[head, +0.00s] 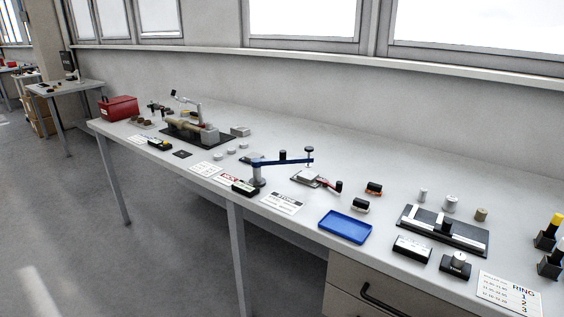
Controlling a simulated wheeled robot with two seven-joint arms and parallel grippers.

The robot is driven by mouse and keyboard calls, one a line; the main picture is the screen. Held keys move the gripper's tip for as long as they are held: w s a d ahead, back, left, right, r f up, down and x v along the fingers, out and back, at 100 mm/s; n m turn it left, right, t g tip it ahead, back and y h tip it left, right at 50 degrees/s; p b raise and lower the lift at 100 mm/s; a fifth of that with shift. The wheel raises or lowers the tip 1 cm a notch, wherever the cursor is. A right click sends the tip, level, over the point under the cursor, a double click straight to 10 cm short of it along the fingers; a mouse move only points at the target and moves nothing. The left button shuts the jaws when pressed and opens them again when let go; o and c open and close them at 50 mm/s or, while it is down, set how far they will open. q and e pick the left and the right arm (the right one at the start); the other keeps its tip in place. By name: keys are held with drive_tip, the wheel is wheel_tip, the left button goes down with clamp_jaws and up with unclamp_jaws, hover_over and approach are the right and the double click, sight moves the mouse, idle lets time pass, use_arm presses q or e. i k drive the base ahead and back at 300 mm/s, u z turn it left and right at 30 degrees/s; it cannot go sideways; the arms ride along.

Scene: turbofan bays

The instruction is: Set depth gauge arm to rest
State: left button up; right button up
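A blue arm, which looks like the depth gauge arm (283,161), is in the head view near the middle of the long bench. It is mounted on an upright grey-blue post (257,174) near the bench's front edge. The arm reaches level to the right and slightly back from the post. A black knob (283,155) stands on its middle, and a dark-topped spindle (309,156) stands at its free end, above the bench beside a small grey block with a red-and-black handle (318,180). Neither of my grippers is in view.
On the long bench (300,215), a blue tray (345,226) and a black slide fixture (444,229) lie to the right. A printed card (282,203) lies in front of the arm. A clamp fixture (194,132) and a red box (119,108) stand at the left. Open floor (110,240) lies in front.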

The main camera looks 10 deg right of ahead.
sight(256, 163)
drive_tip(key=u, duration=0.8)
drive_tip(key=i, duration=0.55)
